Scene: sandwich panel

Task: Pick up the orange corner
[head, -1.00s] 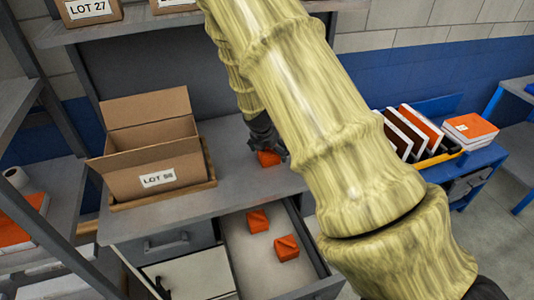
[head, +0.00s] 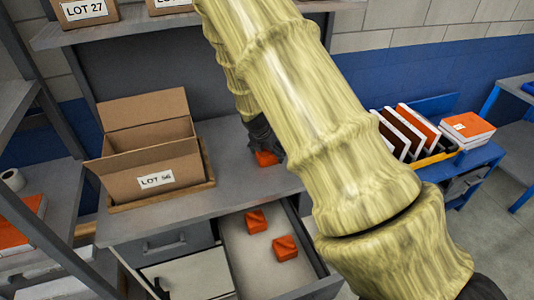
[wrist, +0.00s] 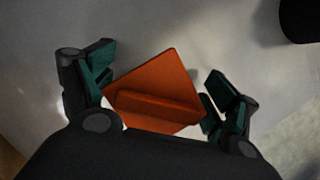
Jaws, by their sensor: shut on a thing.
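An orange corner (head: 266,158) is on the grey workbench top, at my gripper (head: 262,140), just left of my arm in the head view. In the wrist view the orange corner (wrist: 155,95) lies between the two dark fingers with green pads of my gripper (wrist: 158,97). The gripper is shut on it. Whether it is lifted off the bench cannot be told. Two more orange corners, one (head: 256,221) and another (head: 285,247), lie in the open drawer (head: 238,250) below. My arm hides part of the bench.
A cardboard box (head: 150,165) labelled LOT 56 stands in a tray on the bench to the left. A shelf with boxes is above. Bench between box and gripper is clear.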

